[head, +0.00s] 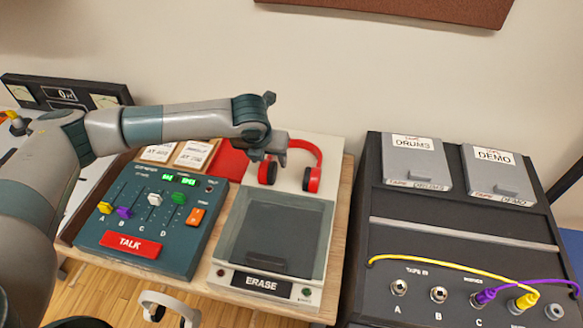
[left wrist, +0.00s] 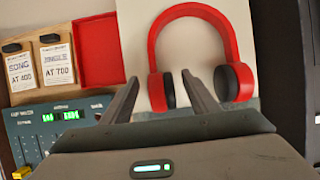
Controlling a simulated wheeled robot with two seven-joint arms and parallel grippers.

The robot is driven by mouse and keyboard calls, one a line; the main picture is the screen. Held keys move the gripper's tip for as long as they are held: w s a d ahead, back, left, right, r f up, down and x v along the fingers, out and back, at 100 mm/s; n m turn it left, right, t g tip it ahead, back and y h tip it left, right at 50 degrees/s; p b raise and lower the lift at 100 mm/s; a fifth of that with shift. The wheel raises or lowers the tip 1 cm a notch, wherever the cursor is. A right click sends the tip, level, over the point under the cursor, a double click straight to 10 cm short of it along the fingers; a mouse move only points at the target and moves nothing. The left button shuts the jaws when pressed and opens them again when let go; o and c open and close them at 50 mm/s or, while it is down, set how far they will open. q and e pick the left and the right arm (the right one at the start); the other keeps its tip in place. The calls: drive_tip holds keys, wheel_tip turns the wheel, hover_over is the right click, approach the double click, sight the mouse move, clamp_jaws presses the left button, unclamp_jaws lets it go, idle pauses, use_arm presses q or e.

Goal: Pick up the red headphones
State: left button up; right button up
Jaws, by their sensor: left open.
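The red headphones (head: 309,160) with black ear pads lie on the pale back part of the eraser unit, just beyond its dark lid. In the head view my left gripper (head: 279,154) is over their left side and hides part of the band. In the left wrist view the headphones (left wrist: 196,45) show as a red arch, with the ear cups nearest me. My left gripper (left wrist: 163,90) is open there, its two dark fingers near the cups and nothing held between them. I cannot tell whether a finger touches the headphones. My right gripper is not in view.
The ERASE unit (head: 325,240) stands on a wooden table beside the TALK mixer (head: 190,240). A black rack (head: 440,240) with cables stands at right. The wall is close behind.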

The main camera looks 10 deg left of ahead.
sight(269, 161)
use_arm(q)
drive_tip(key=shift+p+x, duration=0.4)
drive_tip(key=shift+x, duration=0.7)
drive_tip(key=shift+f, duration=0.35)
drive_tip(key=shift+w+f, duration=0.15)
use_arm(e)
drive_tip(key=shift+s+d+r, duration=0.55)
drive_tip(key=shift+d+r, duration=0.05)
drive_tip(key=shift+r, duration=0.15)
use_arm(q)
drive_tip(key=c, duration=1.3)
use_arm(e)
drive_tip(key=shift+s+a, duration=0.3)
